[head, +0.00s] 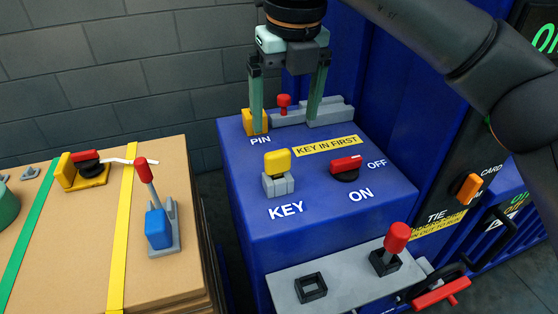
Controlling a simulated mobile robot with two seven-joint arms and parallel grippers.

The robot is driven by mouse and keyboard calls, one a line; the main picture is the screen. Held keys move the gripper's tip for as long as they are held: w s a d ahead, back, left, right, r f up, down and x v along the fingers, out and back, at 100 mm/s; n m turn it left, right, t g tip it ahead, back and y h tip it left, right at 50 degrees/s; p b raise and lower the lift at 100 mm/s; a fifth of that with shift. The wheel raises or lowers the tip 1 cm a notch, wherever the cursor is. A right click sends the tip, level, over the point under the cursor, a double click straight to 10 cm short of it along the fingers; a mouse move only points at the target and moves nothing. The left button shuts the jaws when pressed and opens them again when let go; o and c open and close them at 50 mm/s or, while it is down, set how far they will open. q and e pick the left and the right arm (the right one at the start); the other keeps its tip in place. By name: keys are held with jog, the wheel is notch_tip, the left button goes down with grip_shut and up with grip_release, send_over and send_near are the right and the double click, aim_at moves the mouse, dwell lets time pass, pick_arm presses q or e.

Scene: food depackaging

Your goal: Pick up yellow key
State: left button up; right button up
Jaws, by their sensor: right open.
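The yellow key (277,161) stands upright in a grey socket (278,183) on top of the blue machine, above the white KEY label. My right gripper (286,128) points down over the machine's back part, behind the key in the picture. Its two green fingers are spread apart, with no key between them. The left fingertip is beside a yellow block (255,121) near the PIN label; whether they touch is unclear. My left gripper is not in view.
A red-topped pin (284,103) and grey blocks (330,112) are at the machine's back. A red switch (346,166) is right of the key. A red-knobbed lever (396,240) stands in front. A strapped cardboard stack (90,230) with a blue-and-red lever (159,225) is left.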

aim_at(277, 152)
jog(key=f, duration=0.4)
jog(key=shift+w+a+f, duration=0.15)
jog(key=shift+w+f, duration=0.2)
jog(key=shift+w+a+f+p, duration=0.15)
jog(key=shift+w+f+p, duration=0.05)
jog(key=shift+f, duration=0.65)
jog(key=shift+w+a+f+p, duration=0.15)
jog(key=shift+w+f+p, duration=0.1)
jog(key=shift+f, duration=0.6)
jog(key=shift+w+a+f+p, duration=0.15)
jog(key=shift+f+p, duration=0.05)
jog(key=shift+f, duration=0.65)
jog(key=c, duration=1.5)
